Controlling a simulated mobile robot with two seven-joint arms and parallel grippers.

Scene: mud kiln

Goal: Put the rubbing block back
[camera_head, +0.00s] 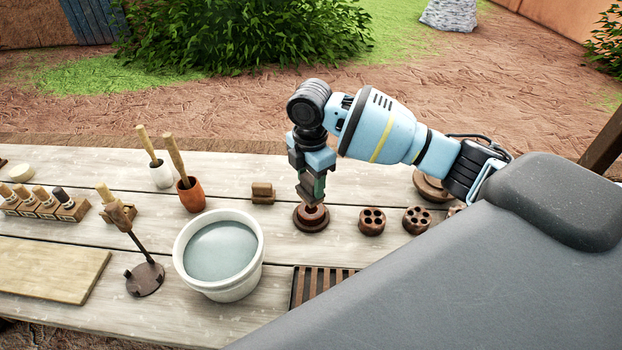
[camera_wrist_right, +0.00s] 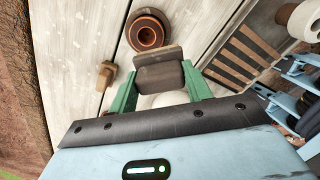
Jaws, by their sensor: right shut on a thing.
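My right gripper (camera_head: 311,194) points down over the table, close above a round dark wooden piece (camera_head: 311,218) with a stepped rim. In the right wrist view its green fingers are shut on a grey-brown block (camera_wrist_right: 160,76), which looks like the rubbing block. The block is mostly hidden by the fingers in the head view. The round piece (camera_wrist_right: 148,32) shows in the wrist view just beyond the block; I cannot tell whether they touch. A small wooden block (camera_head: 263,193) stands to the left, also seen in the wrist view (camera_wrist_right: 105,75). My left gripper is not visible.
A white bucket of greyish liquid (camera_head: 220,255) stands front left of the gripper. A dark slatted rack (camera_head: 320,287) lies nearer me. Holed round pieces (camera_head: 372,221) sit to the right. An orange cup (camera_head: 190,195) with a wooden handle and several stamps (camera_head: 46,203) are left.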

